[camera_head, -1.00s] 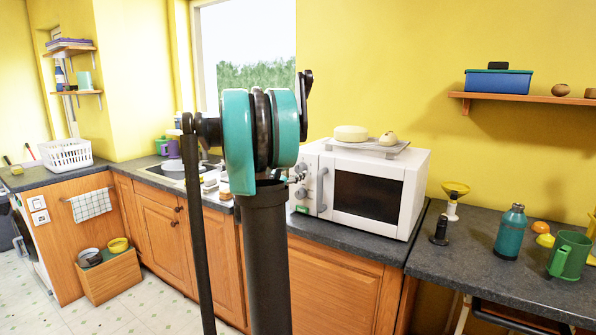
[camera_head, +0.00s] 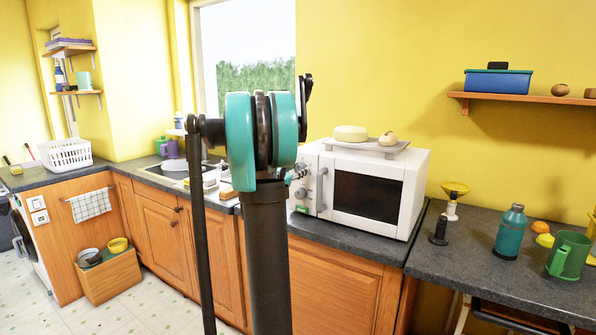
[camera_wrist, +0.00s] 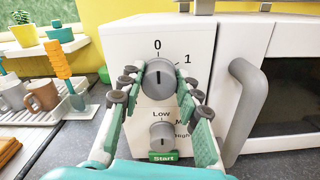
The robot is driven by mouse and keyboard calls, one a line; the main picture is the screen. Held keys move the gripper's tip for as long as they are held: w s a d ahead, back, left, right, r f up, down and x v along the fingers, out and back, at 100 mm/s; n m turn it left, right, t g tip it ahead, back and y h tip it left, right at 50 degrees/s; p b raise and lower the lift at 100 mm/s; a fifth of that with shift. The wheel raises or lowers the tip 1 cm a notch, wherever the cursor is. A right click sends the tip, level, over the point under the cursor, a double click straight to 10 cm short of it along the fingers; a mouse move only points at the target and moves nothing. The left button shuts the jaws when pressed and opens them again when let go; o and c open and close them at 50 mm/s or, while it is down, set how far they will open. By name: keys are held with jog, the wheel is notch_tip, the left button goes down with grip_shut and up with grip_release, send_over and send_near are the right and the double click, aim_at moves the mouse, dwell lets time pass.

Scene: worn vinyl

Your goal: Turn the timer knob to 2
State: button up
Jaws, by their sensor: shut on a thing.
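The microwave (camera_head: 412,190) stands on the counter with its control panel on the left side. In the wrist view its timer knob (camera_wrist: 158,80) is grey and round, with a dark pointer line that stands about upright, toward the 0 mark. The mark 1 is at its upper right; no mark 2 shows. My gripper (camera_wrist: 159,91) is shut on the timer knob, one finger on each side. A lower knob (camera_wrist: 161,135) with a Low label and a green Start button (camera_wrist: 162,156) sit below. In the head view my arm hides part of the panel.
The microwave door handle (camera_wrist: 243,115) sticks out close to the right of my gripper. A drying rack (camera_wrist: 60,115) with mugs is on the left. A tray (camera_head: 368,146) with round items lies on top of the microwave.

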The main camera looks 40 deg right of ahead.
dwell(0.3)
jog(key=m, duration=0.4)
jog(key=shift+s, duration=0.1)
jog(key=m, duration=1.9)
jog(key=shift+f, duration=0.4)
jog(key=shift+m, duration=0.5)
jog(key=shift+s, duration=0.1)
jog(key=o, duration=1.2)
jog(key=shift+c, duration=0.2)
